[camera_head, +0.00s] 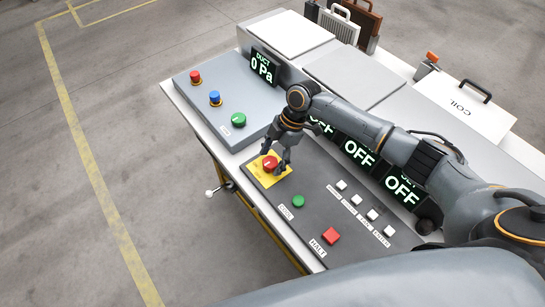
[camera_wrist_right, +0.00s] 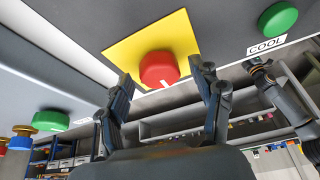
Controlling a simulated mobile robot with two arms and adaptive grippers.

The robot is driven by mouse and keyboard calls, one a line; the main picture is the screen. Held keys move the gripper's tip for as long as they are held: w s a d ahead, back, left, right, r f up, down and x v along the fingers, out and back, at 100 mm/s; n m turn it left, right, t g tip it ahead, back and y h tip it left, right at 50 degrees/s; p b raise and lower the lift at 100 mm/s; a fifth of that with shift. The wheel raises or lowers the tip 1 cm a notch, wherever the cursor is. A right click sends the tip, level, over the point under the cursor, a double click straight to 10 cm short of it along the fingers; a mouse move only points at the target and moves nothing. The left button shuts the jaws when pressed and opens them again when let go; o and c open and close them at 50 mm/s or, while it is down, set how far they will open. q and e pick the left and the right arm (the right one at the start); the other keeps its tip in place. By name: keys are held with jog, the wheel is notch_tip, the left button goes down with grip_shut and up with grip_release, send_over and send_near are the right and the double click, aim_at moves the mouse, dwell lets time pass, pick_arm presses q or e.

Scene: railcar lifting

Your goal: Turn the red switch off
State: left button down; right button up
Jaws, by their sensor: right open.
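The red switch (camera_head: 270,162) is a round red knob on a yellow square plate (camera_head: 259,177) on the dark front panel. My right gripper (camera_head: 276,166) is at the switch, with its fingers on either side of it or just above; contact cannot be told. In the right wrist view the red switch (camera_wrist_right: 158,68) shows a white mark at its edge and lies ahead of the open fingers of the right gripper (camera_wrist_right: 165,95), with nothing gripped. My left gripper is not in view.
On the dark panel are a green COOL button (camera_head: 298,201), a red HALT button (camera_head: 331,236) and several small white buttons (camera_head: 357,200). A grey panel (camera_head: 212,118) holds red, blue and green controls. Displays (camera_head: 359,153) reading OFF stand behind my right arm. Floor at left is clear.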

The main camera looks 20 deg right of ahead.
jog(key=shift+r, duration=0.1)
jog(key=v, duration=1.1)
jog(key=shift+d+r, duration=0.25)
jog(key=shift+r, duration=0.1)
